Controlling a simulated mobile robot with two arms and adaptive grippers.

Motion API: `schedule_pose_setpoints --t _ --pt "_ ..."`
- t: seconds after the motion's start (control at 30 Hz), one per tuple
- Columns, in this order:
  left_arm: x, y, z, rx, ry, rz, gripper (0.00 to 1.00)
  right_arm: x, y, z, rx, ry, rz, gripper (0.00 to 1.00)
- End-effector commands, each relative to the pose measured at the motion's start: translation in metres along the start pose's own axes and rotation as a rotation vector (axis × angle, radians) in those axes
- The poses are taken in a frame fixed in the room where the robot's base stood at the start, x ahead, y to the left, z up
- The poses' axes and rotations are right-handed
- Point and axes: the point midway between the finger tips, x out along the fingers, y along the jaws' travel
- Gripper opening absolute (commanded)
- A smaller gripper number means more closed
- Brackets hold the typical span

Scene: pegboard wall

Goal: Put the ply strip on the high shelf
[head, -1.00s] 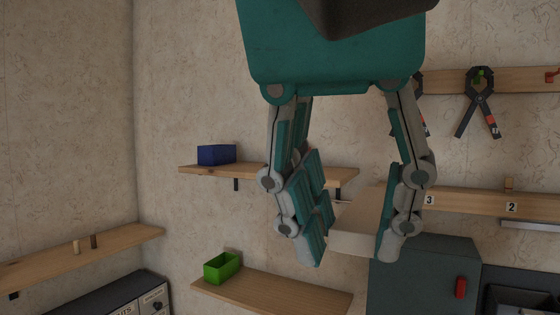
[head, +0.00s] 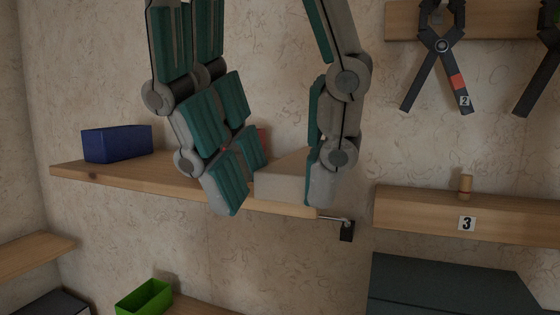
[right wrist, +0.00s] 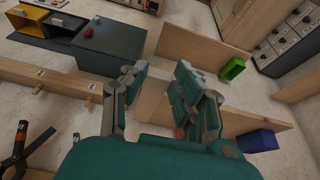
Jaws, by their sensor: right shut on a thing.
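The ply strip (head: 280,182) is a pale wooden piece held between the fingers of my right gripper (head: 268,190). In the head view it overlaps the right part of the high shelf (head: 105,176); I cannot tell whether it touches the board. My right gripper comes down from above and is shut on the strip, its fingers hiding part of the strip and the shelf. In the right wrist view the fingers (right wrist: 160,85) are over the high shelf (right wrist: 240,121), and the strip is hard to tell from the shelf wood. My left gripper is not in view.
A blue box (head: 117,143) stands on the shelf's left part. A red thing (right wrist: 180,132) is on the shelf close to the fingers. A green bin (head: 145,298) sits on a lower shelf. Clamps (head: 440,50) hang at right above a numbered rail (head: 420,212).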

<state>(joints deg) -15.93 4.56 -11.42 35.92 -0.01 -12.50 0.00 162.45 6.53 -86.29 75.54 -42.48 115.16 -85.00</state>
Motion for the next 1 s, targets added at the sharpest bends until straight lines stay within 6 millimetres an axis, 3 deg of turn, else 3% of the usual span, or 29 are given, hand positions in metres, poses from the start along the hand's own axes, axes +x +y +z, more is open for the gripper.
schedule_pose_setpoints --t 0.13,0.43,0.57,0.8,1.0 --pt "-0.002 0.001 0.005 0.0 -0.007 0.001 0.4 0.014 -0.007 -0.026 0.0 -0.005 0.0 0.0" --pt "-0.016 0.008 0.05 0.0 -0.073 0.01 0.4 0.049 -0.024 -0.095 0.0 -0.005 0.0 0.0" --pt "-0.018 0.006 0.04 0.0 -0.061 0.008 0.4 0.059 -0.028 -0.114 -0.001 -0.003 0.0 0.0" --pt "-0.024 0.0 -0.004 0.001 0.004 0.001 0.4 0.068 -0.033 -0.133 0.001 -0.002 0.0 0.0" --pt "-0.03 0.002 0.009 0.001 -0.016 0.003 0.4 0.094 -0.033 -0.125 -0.001 0.003 0.0 0.0"
